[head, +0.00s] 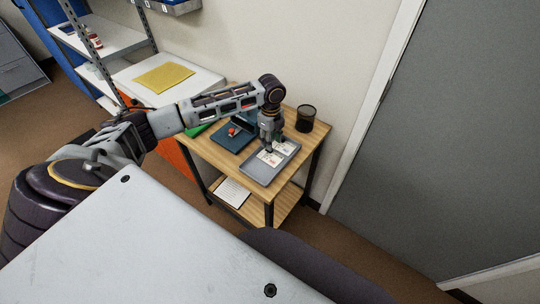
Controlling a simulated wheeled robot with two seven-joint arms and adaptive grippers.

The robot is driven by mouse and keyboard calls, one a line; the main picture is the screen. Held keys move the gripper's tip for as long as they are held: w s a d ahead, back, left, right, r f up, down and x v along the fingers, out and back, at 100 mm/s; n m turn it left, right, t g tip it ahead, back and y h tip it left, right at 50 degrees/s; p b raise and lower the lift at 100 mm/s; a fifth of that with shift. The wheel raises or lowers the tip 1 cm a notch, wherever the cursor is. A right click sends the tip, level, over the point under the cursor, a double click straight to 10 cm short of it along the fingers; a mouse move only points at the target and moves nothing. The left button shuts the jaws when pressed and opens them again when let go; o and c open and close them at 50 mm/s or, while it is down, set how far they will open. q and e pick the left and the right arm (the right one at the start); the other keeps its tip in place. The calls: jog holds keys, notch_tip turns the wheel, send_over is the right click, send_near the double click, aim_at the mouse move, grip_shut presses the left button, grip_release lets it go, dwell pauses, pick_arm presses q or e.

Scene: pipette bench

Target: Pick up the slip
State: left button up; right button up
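A grey tray (263,175) lies on the small wooden table. At least one white slip (270,159) with small coloured marks lies in it, and another white piece (287,147) shows beside my gripper. My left gripper (273,148) points down over the tray, very close to the slips and partly covering them. It is too small here to tell whether its fingers are apart or closed, or whether they touch a slip. My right gripper is out of view.
A dark blue flat holder (228,143) with a small red item (232,131) lies left of the tray. A black cup (305,119) stands at the back right corner. White paper (231,192) lies on the lower shelf. A wall and grey door (455,130) are to the right.

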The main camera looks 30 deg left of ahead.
aim_at(270, 156)
pick_arm(q)
notch_tip(270, 156, down, 3)
jog(key=shift+s, duration=0.1)
jog(key=shift+f, duration=0.6)
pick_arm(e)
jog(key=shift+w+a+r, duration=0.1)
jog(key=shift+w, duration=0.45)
pick_arm(q)
jog(key=c, duration=0.7)
jog(key=shift+c, duration=0.8)
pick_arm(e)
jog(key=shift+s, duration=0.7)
